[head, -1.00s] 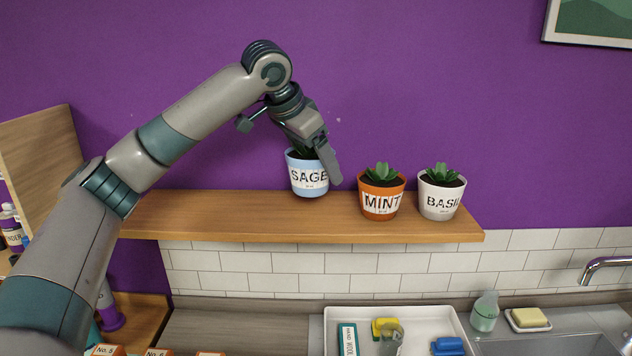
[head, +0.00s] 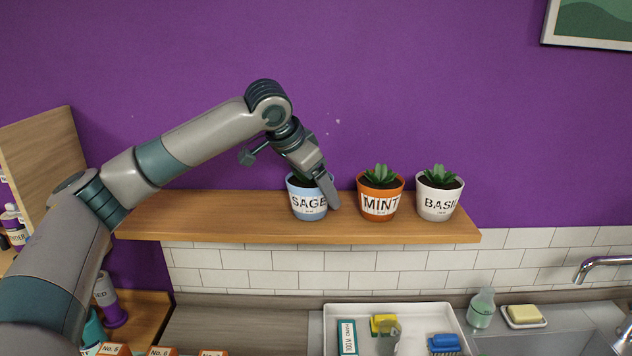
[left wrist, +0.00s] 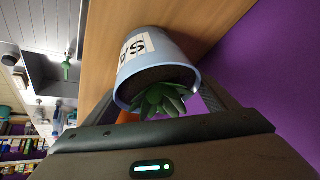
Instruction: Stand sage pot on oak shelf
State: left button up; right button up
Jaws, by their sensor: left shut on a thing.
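The sage pot (head: 308,202) is light blue with a white SAGE label and a green plant. It is upright at the oak shelf (head: 220,215), left of the mint pot, and its base appears to be at the shelf top. My left gripper (head: 327,187) is shut on the pot's rim from above. In the left wrist view the sage pot (left wrist: 155,62) sits between the fingers, with the oak shelf (left wrist: 103,40) behind it. Whether the base fully touches the wood is hard to tell. My right gripper is not in view.
An orange mint pot (head: 380,205) and a white basil pot (head: 438,204) stand to the right on the shelf. The shelf's left part is clear. Below are a white tray (head: 335,312) with several items, a soap bottle (head: 481,311) and a sink.

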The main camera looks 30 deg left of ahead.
pick_arm(q)
jog(key=shift+d, duration=0.1)
jog(key=o, duration=1.5)
jog(key=shift+f, duration=0.1)
jog(key=shift+s, duration=0.1)
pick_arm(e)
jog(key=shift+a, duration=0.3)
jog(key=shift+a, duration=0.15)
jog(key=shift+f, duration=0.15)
pick_arm(q)
jog(key=shift+s+r+b, duration=0.1)
jog(key=shift+r+b, duration=0.25)
jog(key=b+v, duration=0.5)
jog(key=v, duration=0.5)
jog(key=shift+s, duration=0.15)
jog(key=shift+s+r, duration=0.3)
jog(key=shift+r, duration=0.3)
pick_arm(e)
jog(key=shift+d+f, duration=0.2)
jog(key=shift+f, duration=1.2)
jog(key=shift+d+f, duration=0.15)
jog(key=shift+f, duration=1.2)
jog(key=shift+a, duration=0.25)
